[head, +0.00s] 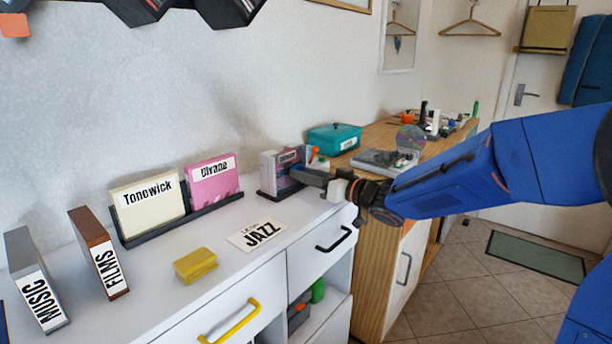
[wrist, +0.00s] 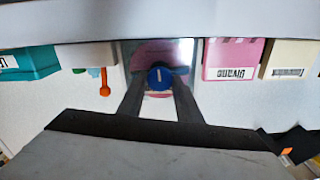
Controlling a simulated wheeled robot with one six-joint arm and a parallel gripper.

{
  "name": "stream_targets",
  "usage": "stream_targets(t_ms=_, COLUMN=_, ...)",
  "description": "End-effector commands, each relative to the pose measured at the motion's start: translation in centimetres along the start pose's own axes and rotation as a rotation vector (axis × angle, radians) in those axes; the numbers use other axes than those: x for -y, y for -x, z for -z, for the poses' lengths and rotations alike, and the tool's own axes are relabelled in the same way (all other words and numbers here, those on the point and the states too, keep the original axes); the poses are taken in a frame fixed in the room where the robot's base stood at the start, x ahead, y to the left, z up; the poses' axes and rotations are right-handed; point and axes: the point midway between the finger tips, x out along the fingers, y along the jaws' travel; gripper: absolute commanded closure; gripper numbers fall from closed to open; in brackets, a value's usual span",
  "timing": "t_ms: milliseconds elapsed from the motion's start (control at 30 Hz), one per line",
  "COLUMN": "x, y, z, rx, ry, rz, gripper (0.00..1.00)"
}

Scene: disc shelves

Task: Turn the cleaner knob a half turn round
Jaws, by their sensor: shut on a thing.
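The cleaner knob (wrist: 160,76) is a round blue knob with a white line that stands upright in the wrist view. It sits on the front of the disc cleaner (wrist: 152,52), which also shows in the head view as a small grey and pink box (head: 268,168) at the right end of the white cabinet. My gripper (head: 300,174) reaches it from the right, fingers level. In the wrist view my gripper (wrist: 160,88) has its two dark fingers on either side of the knob, shut on it. In the head view the gripper hides the knob.
A pink Divane box (head: 213,181) and a cream Tonewick box (head: 148,207) stand in a dark rack left of the cleaner. A JAZZ card (head: 258,235) and a yellow block (head: 195,265) lie in front. A teal box (head: 334,138) is behind, on the wooden cabinet.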

Motion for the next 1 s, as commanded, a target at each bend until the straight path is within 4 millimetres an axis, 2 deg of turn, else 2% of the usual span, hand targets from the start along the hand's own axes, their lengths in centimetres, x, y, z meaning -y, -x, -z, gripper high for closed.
stream_targets(t_ms=300, x=-0.04, y=0.06, z=-0.31, rx=0.005, ry=-0.092, rz=-0.002, gripper=0.91)
stream_targets(t_ms=767, x=-0.04, y=0.06, z=-0.31, rx=0.005, ry=-0.103, rz=-0.002, gripper=0.91)
stream_targets(t_ms=800, x=-0.04, y=0.06, z=-0.31, rx=0.005, ry=-0.103, rz=-0.002, gripper=0.61)
stream_targets(t_ms=833, x=-0.03, y=0.06, z=-0.30, rx=0.005, ry=-0.103, rz=-0.002, gripper=0.54)
stream_targets(t_ms=867, x=-0.03, y=0.06, z=-0.28, rx=0.005, ry=-0.102, rz=-0.001, gripper=0.50)
stream_targets(t_ms=1000, x=-0.01, y=0.04, z=-0.18, rx=0.003, ry=-0.102, rz=-0.001, gripper=0.50)
